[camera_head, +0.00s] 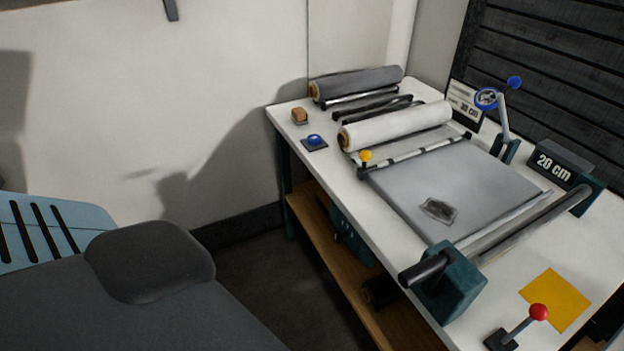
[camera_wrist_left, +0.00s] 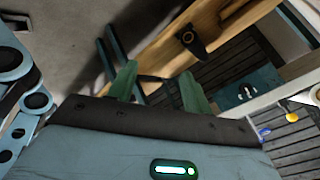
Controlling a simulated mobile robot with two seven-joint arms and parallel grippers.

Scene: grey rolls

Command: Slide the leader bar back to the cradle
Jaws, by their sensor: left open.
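The leader bar (camera_head: 420,151) is a thin dark and light banded bar with a yellow knob (camera_head: 365,156) at its near-left end. It lies across the white table beside the white roll (camera_head: 400,126), at the far edge of a grey sheet (camera_head: 455,187). I cannot tell for certain which part is the cradle. My left gripper (camera_wrist_left: 158,86) shows in the left wrist view with its two green fingers apart and nothing between them. It is away from the bar. It does not show in the head view. My right gripper is in neither view.
The white table (camera_head: 342,179) also carries a grey roll (camera_head: 360,83), a blue button (camera_head: 314,140), a teal roller bracket (camera_head: 452,283), a red-knobbed lever (camera_head: 538,312), a blue-knobbed lever (camera_head: 514,83) and a "20 cm" sign (camera_head: 558,165). A wooden shelf (camera_head: 335,265) lies below.

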